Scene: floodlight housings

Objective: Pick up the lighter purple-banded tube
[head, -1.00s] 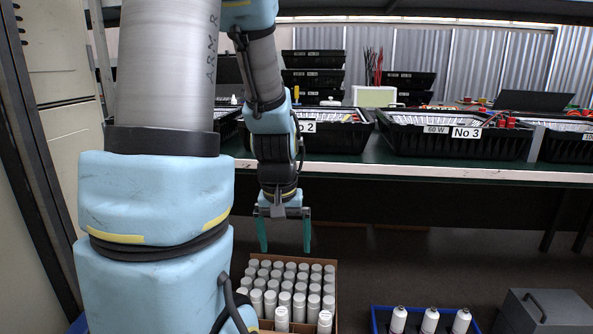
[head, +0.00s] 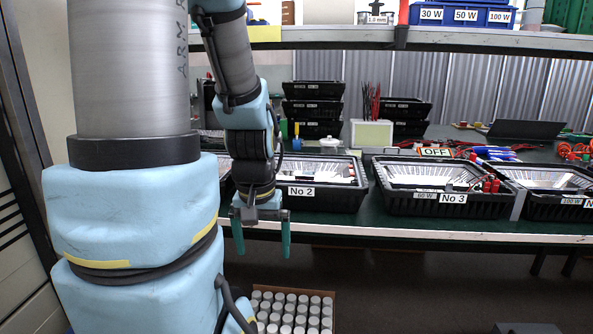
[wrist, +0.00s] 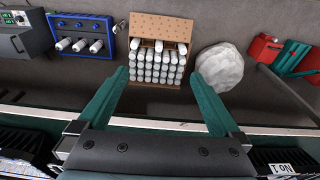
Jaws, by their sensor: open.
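My gripper (head: 263,250) hangs open and empty in front of the bench edge in the head view, fingers pointing down. In the wrist view its two green fingers (wrist: 160,82) are spread apart with nothing between the tips. I cannot make out a purple band on any tube in these frames. A cardboard carton (wrist: 160,24) of several white capped bottles stands on the floor, beyond the fingertips in the wrist view. Its near part also shows below my gripper in the head view (head: 333,298).
Black bins (head: 440,205) line the bench edge. An upper shelf (head: 480,40) spans above.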

